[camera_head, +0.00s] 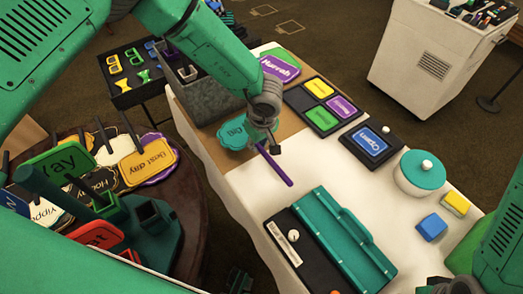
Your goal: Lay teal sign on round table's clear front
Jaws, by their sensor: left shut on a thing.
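The teal sign (234,134) with dark lettering is at the left part of the white-topped table, above a brown mat. A purple stick (277,171) runs from beside it towards the lower right, in line with it. My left gripper (268,143) is shut on the stick close to the sign and hides part of it. I cannot tell if the sign touches the mat. The dark round table (191,228) is at the left, partly hidden by my arm. My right gripper (446,286) is only partly in view at the bottom right edge.
The round table bears several signs, including a yellow one (147,162), and a green holder (150,235). The white-topped table (330,170) has a sign tray (322,107), a blue sign (370,142), a teal-lidded pot (420,172) and a teal tray (345,243).

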